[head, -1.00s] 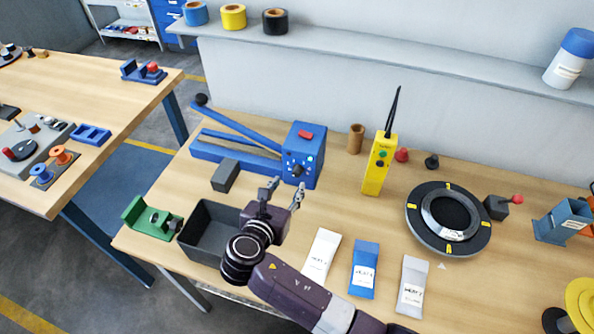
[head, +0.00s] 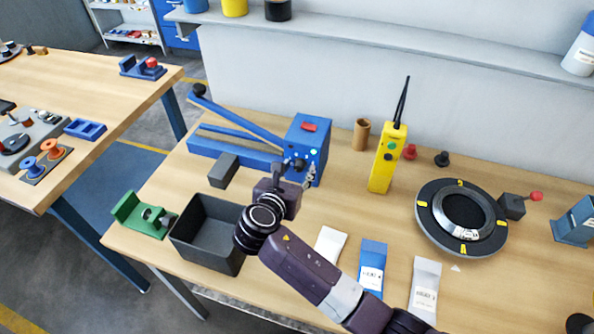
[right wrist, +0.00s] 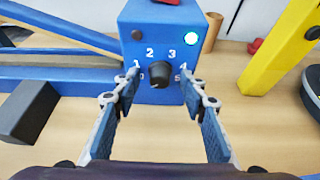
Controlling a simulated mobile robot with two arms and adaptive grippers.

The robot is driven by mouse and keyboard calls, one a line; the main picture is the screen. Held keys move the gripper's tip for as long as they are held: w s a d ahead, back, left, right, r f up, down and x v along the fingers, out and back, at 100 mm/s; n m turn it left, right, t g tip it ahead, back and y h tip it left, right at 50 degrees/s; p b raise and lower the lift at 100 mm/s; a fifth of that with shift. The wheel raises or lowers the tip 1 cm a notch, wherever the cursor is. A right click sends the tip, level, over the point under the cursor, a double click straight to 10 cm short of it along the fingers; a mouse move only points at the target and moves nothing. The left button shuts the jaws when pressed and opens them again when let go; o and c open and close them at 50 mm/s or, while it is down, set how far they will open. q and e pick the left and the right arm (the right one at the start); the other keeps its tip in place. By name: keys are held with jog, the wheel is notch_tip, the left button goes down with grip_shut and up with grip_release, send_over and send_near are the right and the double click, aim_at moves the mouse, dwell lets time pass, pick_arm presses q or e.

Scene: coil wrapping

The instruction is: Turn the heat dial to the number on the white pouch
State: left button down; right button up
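The blue sealer's box (head: 312,145) carries a black heat dial (right wrist: 159,74) with white numbers around it; 1, 2, 3 and 4 are readable in the right wrist view. I cannot read the dial's setting clearly. My right gripper (right wrist: 160,82) is open, its fingers on either side of the dial with gaps showing; it also shows in the head view (head: 295,173). The white pouch (head: 330,243) lies on the table, partly hidden by my right arm, and its number is not readable. My left gripper is not in view.
A blue pouch (head: 371,265) and a pale grey pouch (head: 425,285) lie right of the white one. A dark open bin (head: 205,232) stands left of my arm. A yellow handheld device (head: 385,165) and a black ring (head: 430,228) stand to the right.

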jog(key=c, duration=0.6)
grip_shut()
jog(key=shift+d+r+m+y+p, duration=0.15)
jog(key=shift+m+y+p, duration=0.4)
jog(key=shift+p, duration=0.3)
jog(key=shift+m+t+y+p, duration=0.25)
jog(key=shift+m+t+p, duration=0.05)
jog(key=shift+m, duration=0.75)
jog(key=shift+f+m+t+y, duration=0.2)
jog(key=shift+m+t+y, duration=0.3)
jog(key=shift+m+y, duration=0.2)
